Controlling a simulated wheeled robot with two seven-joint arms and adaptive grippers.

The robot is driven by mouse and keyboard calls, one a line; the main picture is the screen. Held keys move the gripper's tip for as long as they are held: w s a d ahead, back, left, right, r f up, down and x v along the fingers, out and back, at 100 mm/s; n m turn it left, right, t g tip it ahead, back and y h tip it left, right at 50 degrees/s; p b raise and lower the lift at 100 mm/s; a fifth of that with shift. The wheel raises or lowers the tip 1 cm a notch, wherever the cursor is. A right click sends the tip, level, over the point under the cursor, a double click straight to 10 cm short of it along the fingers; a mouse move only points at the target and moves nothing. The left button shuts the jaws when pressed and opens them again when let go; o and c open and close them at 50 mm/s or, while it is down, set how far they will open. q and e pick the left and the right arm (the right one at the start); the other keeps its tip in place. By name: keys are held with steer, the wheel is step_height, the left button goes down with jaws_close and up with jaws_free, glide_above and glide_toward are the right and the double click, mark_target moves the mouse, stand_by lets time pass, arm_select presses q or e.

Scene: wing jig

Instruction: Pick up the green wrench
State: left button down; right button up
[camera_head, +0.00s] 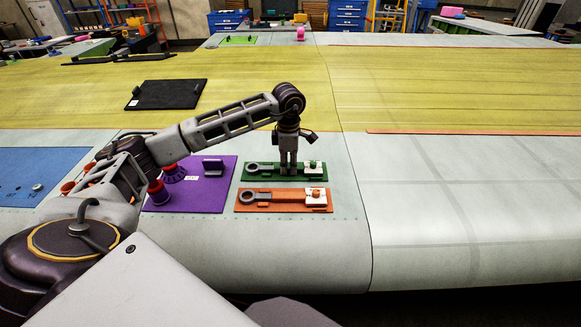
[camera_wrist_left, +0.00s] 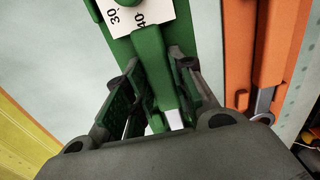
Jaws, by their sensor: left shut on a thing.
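The green wrench (camera_wrist_left: 152,70) lies on the green board (camera_head: 307,180), and its grey ring end points left in the head view. My left gripper (camera_head: 288,171) reaches straight down over the middle of the wrench. In the left wrist view, the two fingers of my left gripper (camera_wrist_left: 155,95) stand on either side of the green handle and are shut on it. The fingers hide part of the handle in the head view. I cannot tell any gap between the wrench and its board. My right gripper is not in view.
An orange board (camera_head: 284,208) with an orange wrench lies just in front of the green one. A purple board (camera_head: 215,203) with purple and dark parts is at left, under my arm. A blue mat (camera_head: 40,165) lies farther left. The wing surface at right (camera_head: 450,190) is clear.

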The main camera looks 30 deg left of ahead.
mark_target(289, 166)
arm_select(q)
steer(key=shift+r, duration=0.25)
step_height(289, 166, up, 7)
steer(key=shift+r+b, duration=0.15)
steer(key=shift+b, duration=0.75)
steer(key=shift+r, duration=1.15)
steer(key=shift+s+f, duration=0.1)
